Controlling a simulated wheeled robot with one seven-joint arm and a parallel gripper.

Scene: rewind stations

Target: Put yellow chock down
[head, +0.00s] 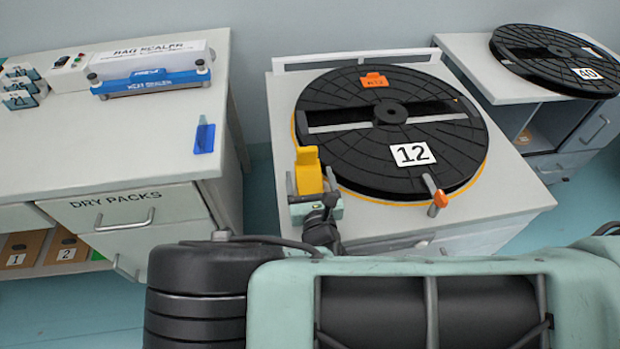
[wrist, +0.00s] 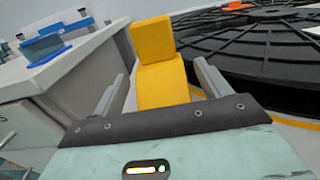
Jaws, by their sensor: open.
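The yellow chock (head: 308,171) is at the front left of the middle station's top, beside the black reel numbered 12 (head: 446,133). It also shows in the wrist view (wrist: 160,65), upright, with a block-like upper part above a sloping lower part. My gripper (head: 308,182) is around the chock, one finger on each side. In the wrist view my gripper (wrist: 165,85) is open, with visible gaps between the fingers and the chock. The chock's lowest part is hidden behind my gripper's body, so its contact with the station top cannot be seen.
The left bench (head: 100,165) holds a blue bag sealer (head: 150,81). Another reel, numbered 40 (head: 555,60), sits at the right.

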